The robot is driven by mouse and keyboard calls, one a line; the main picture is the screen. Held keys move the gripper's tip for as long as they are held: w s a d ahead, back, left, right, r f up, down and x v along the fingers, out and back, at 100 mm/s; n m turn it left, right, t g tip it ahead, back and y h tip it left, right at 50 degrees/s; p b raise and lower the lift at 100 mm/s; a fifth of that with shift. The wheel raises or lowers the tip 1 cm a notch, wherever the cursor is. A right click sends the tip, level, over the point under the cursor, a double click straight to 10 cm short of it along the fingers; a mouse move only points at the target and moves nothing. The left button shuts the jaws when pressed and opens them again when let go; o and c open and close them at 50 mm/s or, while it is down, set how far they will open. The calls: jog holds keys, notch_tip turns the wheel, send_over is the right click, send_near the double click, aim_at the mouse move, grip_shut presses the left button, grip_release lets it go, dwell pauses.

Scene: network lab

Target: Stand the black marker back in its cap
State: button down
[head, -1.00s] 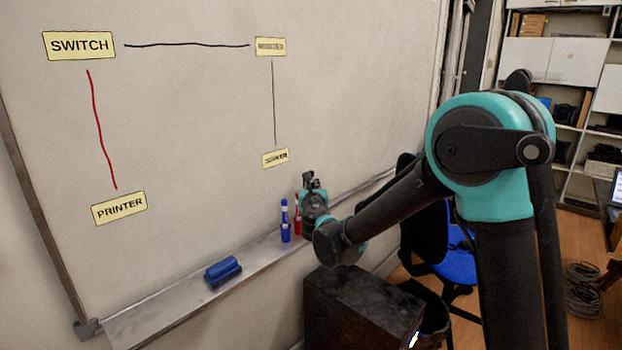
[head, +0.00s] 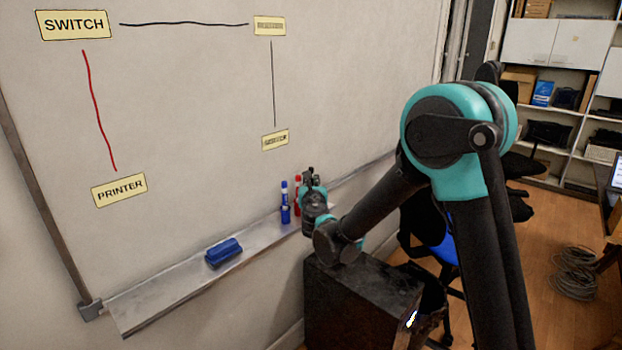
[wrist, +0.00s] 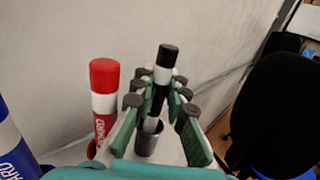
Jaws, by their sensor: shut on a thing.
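The black marker (wrist: 167,57) is upright with a slight lean in the wrist view, black end up, with a white band below it. My gripper (wrist: 160,92) is shut on it, green fingers on both sides. Its lower white part meets the mouth of a dark grey cup-like cap (wrist: 148,141) on the tray; how deep it sits I cannot tell. In the head view my gripper (head: 312,192) is at the tray beside the red marker (head: 297,190), and hides the black marker there or leaves it too small to tell.
The red marker (wrist: 104,100) stands close left of my fingers, with the blue marker (wrist: 14,145) further left. A blue eraser (head: 223,251) lies on the tray (head: 180,287). The whiteboard (head: 190,100) rises behind; a dark cabinet (head: 345,308) and a chair (head: 440,235) stand nearby.

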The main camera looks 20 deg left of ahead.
jog(key=c, duration=1.5)
grip_release()
jog(key=shift+o, duration=0.2)
jog(key=v, duration=1.2)
